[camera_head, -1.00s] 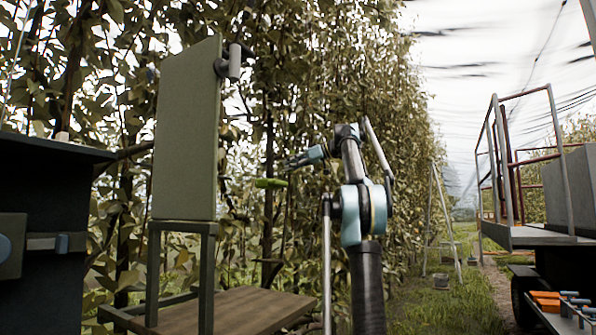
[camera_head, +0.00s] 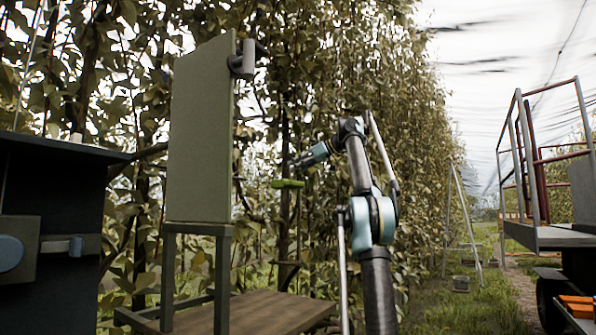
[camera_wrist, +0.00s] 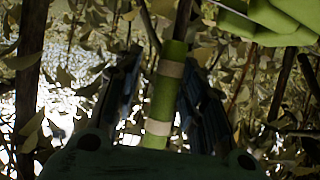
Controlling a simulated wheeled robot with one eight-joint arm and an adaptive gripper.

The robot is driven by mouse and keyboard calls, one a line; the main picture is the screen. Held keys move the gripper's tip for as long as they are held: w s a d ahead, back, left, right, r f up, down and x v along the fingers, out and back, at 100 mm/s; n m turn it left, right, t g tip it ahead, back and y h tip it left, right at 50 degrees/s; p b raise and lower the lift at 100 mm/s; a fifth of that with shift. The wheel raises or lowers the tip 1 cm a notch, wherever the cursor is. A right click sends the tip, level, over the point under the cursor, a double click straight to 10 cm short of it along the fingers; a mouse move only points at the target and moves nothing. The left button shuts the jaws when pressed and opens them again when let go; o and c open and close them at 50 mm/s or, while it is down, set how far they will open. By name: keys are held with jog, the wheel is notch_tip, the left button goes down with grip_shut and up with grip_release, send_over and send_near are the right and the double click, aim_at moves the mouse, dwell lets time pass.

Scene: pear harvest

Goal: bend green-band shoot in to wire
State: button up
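In the wrist view a green sleeve with two cream bands (camera_wrist: 163,100) wraps a thin brown shoot (camera_wrist: 183,20) that stands nearly upright. My gripper (camera_wrist: 160,75) has one dark finger on each side of it. A narrow gap shows at the left finger; contact on the right cannot be told. The fingers look open around the shoot. In the head view my gripper (camera_head: 293,164) points left into the foliage, just above a bright green piece (camera_head: 287,184). The wire cannot be made out in either view.
A green-grey upright panel (camera_head: 200,135) on a stand with a wooden platform (camera_head: 250,310) is left of my arm. A dark cabinet (camera_head: 50,190) is at far left. A railed cart (camera_head: 550,235) is at right. Bright green material (camera_wrist: 270,20) fills the wrist view's upper right.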

jog(key=shift+s+d, duration=0.1)
jog(key=shift+s, duration=0.1)
jog(key=shift+d+r, duration=0.15)
jog(key=shift+d, duration=0.1)
jog(key=s+d, duration=0.5)
jog(key=d, duration=0.7)
jog(key=shift+s+d+r, duration=0.35)
jog(key=shift+s+r, duration=0.05)
jog(key=shift+r, duration=0.05)
jog(key=shift+s, duration=0.1)
